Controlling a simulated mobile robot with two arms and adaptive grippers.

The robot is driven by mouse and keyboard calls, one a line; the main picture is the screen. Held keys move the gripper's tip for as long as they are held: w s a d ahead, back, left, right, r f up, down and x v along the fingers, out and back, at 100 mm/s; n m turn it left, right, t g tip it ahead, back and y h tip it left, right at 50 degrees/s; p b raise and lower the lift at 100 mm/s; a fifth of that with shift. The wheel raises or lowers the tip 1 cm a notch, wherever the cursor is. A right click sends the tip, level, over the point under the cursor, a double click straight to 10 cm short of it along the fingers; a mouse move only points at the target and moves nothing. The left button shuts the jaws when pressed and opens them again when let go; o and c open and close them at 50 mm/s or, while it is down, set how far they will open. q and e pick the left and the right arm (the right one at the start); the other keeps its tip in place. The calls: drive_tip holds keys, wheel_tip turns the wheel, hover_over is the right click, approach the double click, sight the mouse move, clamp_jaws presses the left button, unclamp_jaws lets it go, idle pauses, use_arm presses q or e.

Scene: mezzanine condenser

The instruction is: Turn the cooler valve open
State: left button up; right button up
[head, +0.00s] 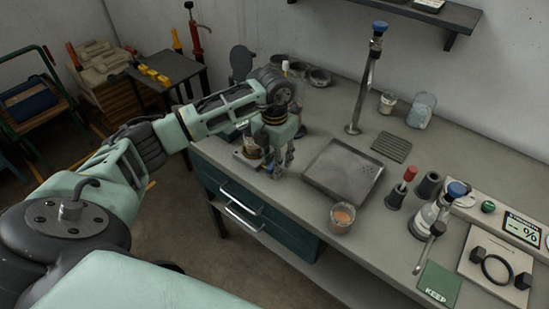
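My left gripper (281,163) points down at the left part of the bench, beside the sink tray. Its fingers overlap a small apparatus with a brass-coloured base (247,162), which is mostly hidden behind them. I cannot tell whether the fingers touch it or how far apart they are. No part is clearly marked as the cooler valve. A tall metal tap (362,85) with a blue knob (380,27) stands behind the tray. A flask (424,220) with a blue top stands at the right. My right gripper is not in view.
The grey bench (470,150) holds a shallow sink tray (343,170), a glass of orange liquid (342,217), a red-handled tool in a dark holder (396,195) and a percent display (522,229). A shelf (430,14) hangs above. Bare bench lies around the drain grate (391,147).

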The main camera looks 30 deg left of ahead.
use_arm(q)
clamp_jaws()
drive_tip(key=shift+n, duration=0.3)
drive_tip(key=n+b, duration=0.1)
drive_tip(key=n, duration=0.1)
drive_tip(key=shift+n, duration=0.3)
drive_tip(key=n, duration=0.7)
drive_tip(key=shift+r+b, duration=0.1)
drive_tip(key=shift+b, duration=0.3)
drive_tip(key=shift+n, duration=1.9)
